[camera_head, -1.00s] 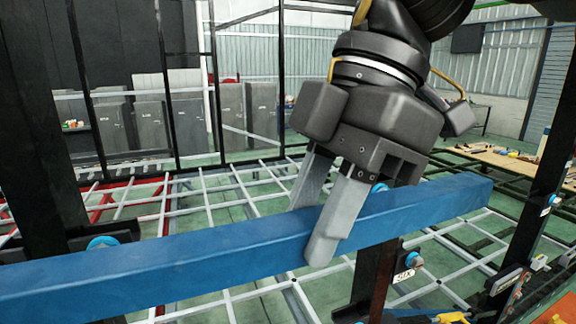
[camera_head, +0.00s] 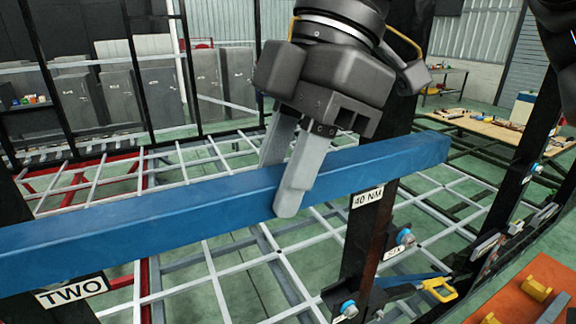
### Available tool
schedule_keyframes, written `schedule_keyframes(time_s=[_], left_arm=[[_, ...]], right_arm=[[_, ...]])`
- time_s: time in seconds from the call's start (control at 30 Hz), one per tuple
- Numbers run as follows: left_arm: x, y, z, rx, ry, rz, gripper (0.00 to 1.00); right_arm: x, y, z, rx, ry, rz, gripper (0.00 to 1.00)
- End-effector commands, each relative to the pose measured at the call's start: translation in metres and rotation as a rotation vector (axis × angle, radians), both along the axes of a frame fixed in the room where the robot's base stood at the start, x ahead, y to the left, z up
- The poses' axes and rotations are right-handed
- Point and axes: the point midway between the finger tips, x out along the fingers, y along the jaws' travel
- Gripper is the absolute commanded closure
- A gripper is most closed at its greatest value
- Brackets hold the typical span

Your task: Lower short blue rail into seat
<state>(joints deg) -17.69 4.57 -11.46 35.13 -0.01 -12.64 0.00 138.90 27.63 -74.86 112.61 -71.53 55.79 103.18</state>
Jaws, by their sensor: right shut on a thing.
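The short blue rail (camera_head: 190,212) runs from the left edge up to the upper right, tilted in the picture. My right gripper (camera_head: 282,180) is shut on it right of its middle, with one pale finger down the near face and the other behind. The seat itself is hidden, and I cannot tell whether the rail touches the posts. My left gripper is not in view.
Bolts with blue rings (camera_head: 347,308) sit on the post below the rail. A yellow-handled tool (camera_head: 438,289) lies near an orange surface (camera_head: 522,290) at lower right. Another dark post (camera_head: 530,140) stands at right. A pale grid frame (camera_head: 240,262) lies beneath; a wooden table (camera_head: 480,124) stands behind.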

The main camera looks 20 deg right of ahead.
Motion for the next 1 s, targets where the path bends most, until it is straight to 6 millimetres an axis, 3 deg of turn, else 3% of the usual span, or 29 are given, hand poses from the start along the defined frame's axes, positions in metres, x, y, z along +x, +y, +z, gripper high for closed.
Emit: schedule_keyframes(time_s=[0.13, 0.2, 0.57, 1.0], left_arm=[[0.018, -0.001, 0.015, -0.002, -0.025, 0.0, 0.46], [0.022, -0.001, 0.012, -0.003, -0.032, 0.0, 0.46], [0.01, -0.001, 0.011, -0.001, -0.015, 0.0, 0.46], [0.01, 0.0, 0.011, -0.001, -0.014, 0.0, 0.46]], right_arm=[[0.016, 0.003, 0.004, 0.002, 0.001, -0.001, 1.0], [0.024, 0.005, 0.0, 0.003, 0.0, -0.001, 1.0], [0.065, 0.012, -0.003, 0.003, -0.001, -0.002, 1.0], [0.114, 0.022, -0.007, 0.002, 0.0, -0.001, 1.0]])
